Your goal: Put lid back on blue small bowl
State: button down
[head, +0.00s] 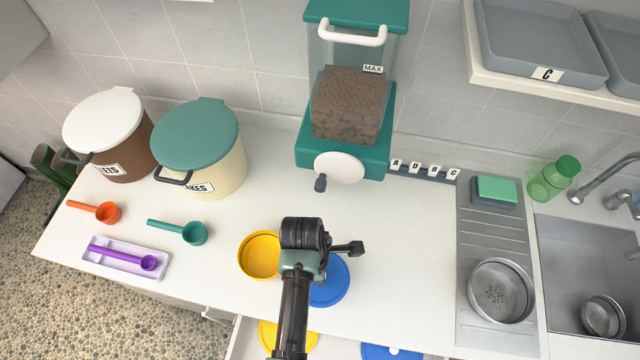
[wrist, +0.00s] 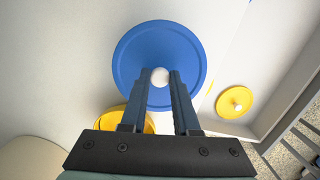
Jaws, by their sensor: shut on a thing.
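A round blue lid (wrist: 135,50) with a white knob (wrist: 160,76) fills the middle of the wrist view. My gripper (wrist: 160,78) is shut on this knob, one finger on each side. In the head view the blue lid (head: 334,285) shows partly behind my gripper, over the counter and right of the yellow bowl (head: 259,256). No wall of a blue bowl is visible. The lid hides what is under it, and I cannot tell whether it rests on anything. In the wrist view the lid overlaps part of the yellow bowl (wrist: 140,122).
An open drawer (head: 340,340) at the counter's front holds a yellow lid (head: 288,336) and a flat blue thing (head: 390,352). Orange (head: 107,211), teal (head: 193,232) and purple (head: 148,262) scoops lie left. A metal bowl (head: 500,292) stands right. Counter between lid and metal bowl is clear.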

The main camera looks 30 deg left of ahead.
jog(key=shift+c, duration=0.5)
grip_release()
notch_tip(320, 180, up, 6)
jog(key=p, duration=0.7)
jog(key=shift+r, duration=0.25)
jog(key=shift+r+p, duration=0.3)
jog(key=shift+c, duration=0.3)
grip_shut()
